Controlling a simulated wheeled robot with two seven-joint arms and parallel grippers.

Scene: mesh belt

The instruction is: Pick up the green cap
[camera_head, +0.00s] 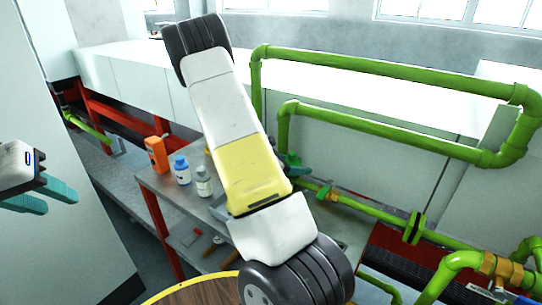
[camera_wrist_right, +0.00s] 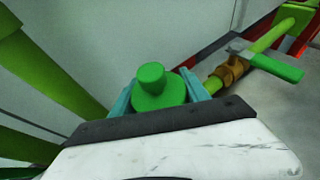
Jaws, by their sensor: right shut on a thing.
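The green cap (camera_wrist_right: 152,88) has a round knob on a wider base. In the right wrist view it sits between the two teal fingers of my right gripper (camera_wrist_right: 160,90), which is shut on it. In the head view my own right arm hides most of this gripper; a small teal part (camera_head: 293,163) shows beside the arm, and I cannot make out the cap clearly there. My left gripper (camera_head: 61,204) is at the left edge of the head view, its teal fingers apart and empty, far from the cap.
A grey bench (camera_head: 150,183) holds an orange box (camera_head: 156,154), a blue-capped bottle (camera_head: 182,170) and a white bottle (camera_head: 204,182). Green pipes (camera_head: 390,68) run along the wall. A green valve handle (camera_wrist_right: 268,66) on a brass fitting (camera_wrist_right: 230,72) is close right of my right gripper.

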